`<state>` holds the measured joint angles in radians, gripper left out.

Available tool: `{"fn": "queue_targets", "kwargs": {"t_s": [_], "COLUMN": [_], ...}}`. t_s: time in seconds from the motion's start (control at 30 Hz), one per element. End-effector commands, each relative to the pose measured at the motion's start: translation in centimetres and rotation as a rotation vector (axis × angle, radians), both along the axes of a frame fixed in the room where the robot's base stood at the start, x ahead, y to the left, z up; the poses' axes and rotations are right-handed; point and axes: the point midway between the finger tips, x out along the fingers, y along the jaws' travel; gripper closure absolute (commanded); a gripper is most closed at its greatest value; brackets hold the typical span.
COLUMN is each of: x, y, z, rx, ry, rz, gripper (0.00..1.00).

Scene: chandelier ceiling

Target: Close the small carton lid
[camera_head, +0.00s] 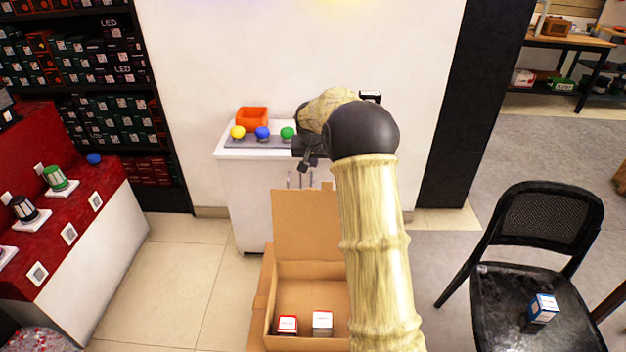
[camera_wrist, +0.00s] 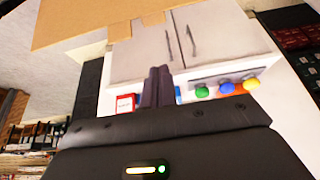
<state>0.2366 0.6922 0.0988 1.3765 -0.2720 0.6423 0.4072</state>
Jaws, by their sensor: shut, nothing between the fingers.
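The small brown carton (camera_head: 270,313) stands open in front of me, low in the head view. Its lid (camera_head: 303,226) stands up at the far side, roughly upright. Two small boxes lie inside, one red and white (camera_head: 287,324) and one white (camera_head: 322,322). My arm hides the carton's right part. My gripper (camera_head: 306,165) is above and beyond the lid's top edge, apart from it in the picture. In the wrist view my gripper (camera_wrist: 158,75) has its fingers together and empty, and a brown cardboard panel (camera_wrist: 90,22) fills the top.
A white cabinet (camera_head: 250,205) behind the carton holds yellow, blue and green bulbs and an orange bin (camera_head: 252,118). A red display counter (camera_head: 90,190) is at left. A black chair (camera_head: 530,270) with a small box is at right.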

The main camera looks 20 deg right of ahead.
Motion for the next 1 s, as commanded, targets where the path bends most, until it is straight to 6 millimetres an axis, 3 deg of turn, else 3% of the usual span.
{"fn": "queue_targets", "kwargs": {"t_s": [0.17, 0.8, 1.0], "x": [0.4, 4.1, 2.3], "y": [-0.2, -1.7, -1.5], "z": [-1.0, -9.2, -8.6], "rx": [0.0, 0.0, -0.001], "ry": [0.001, 0.0, 0.0], "rz": [0.001, 0.001, -0.005], "gripper": [1.0, 1.0, 1.0]}}
